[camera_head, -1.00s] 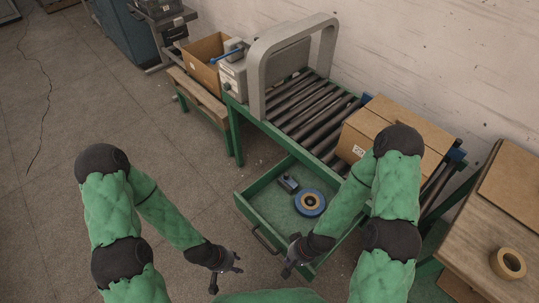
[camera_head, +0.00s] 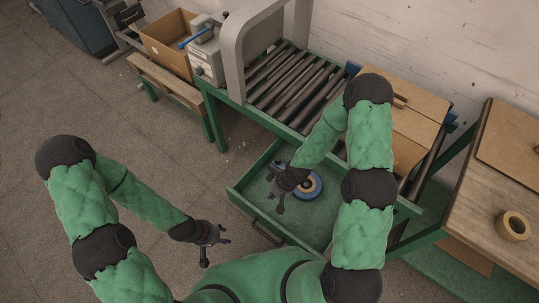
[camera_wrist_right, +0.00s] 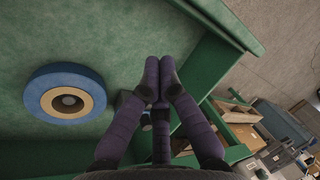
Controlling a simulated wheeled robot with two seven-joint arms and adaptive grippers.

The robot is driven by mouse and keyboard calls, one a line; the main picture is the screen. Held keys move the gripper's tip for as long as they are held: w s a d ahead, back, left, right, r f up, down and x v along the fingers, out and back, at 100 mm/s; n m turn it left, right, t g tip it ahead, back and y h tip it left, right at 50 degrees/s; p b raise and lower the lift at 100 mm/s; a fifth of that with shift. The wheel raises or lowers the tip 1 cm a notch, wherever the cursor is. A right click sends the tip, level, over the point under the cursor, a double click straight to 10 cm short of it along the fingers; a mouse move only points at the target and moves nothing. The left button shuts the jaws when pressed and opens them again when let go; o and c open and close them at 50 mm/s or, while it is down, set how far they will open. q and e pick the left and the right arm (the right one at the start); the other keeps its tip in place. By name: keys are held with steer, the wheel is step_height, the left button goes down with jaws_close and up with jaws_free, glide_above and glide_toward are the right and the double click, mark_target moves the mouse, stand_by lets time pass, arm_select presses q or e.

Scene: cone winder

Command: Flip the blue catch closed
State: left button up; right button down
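A blue lever (camera_head: 194,38), which looks like the catch, sits on the grey box unit (camera_head: 208,63) at the left end of the roller conveyor. It slants up to the right; I cannot tell its exact position. My right gripper (camera_head: 275,194) is above the open green drawer, well in front of the lever and apart from it. My left gripper (camera_head: 214,248) is open and empty, left of the drawer, over the floor.
The green drawer (camera_head: 239,205) holds a blue-and-tan ring (camera_head: 313,187) and a dark object (camera_wrist_right: 127,104) partly hidden by my fingers. A grey arch (camera_head: 236,50) stands just right of the box unit. An open carton (camera_head: 166,42) is left of it. A closed carton (camera_head: 412,118) lies on the rollers.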

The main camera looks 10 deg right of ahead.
steer(key=w+d+r+n+b, duration=0.1)
steer(key=w+d+n, duration=0.1)
steer(key=w, duration=0.4)
steer(key=w+d+n+b, duration=0.1)
steer(key=w+d+n, duration=0.15)
steer(key=w, duration=0.35)
step_height(320, 180, up, 3)
steer(key=n+t, duration=0.1)
steer(key=n, duration=0.3)
glide_above(277, 167)
steer(key=w, duration=0.1)
steer(key=shift+d+f+h+b, duration=0.1)
steer(key=shift+d+h+b, duration=0.25)
steer(key=shift+d+h, duration=0.1)
steer(key=b+x, duration=0.3)
steer(key=x, duration=0.7)
steer(key=shift+w, duration=0.1)
steer(key=shift+s+d, duration=0.75)
steer(key=shift+s, duration=0.25)
steer(key=shift+s+d, duration=0.75)
steer(key=shift+s, duration=0.3)
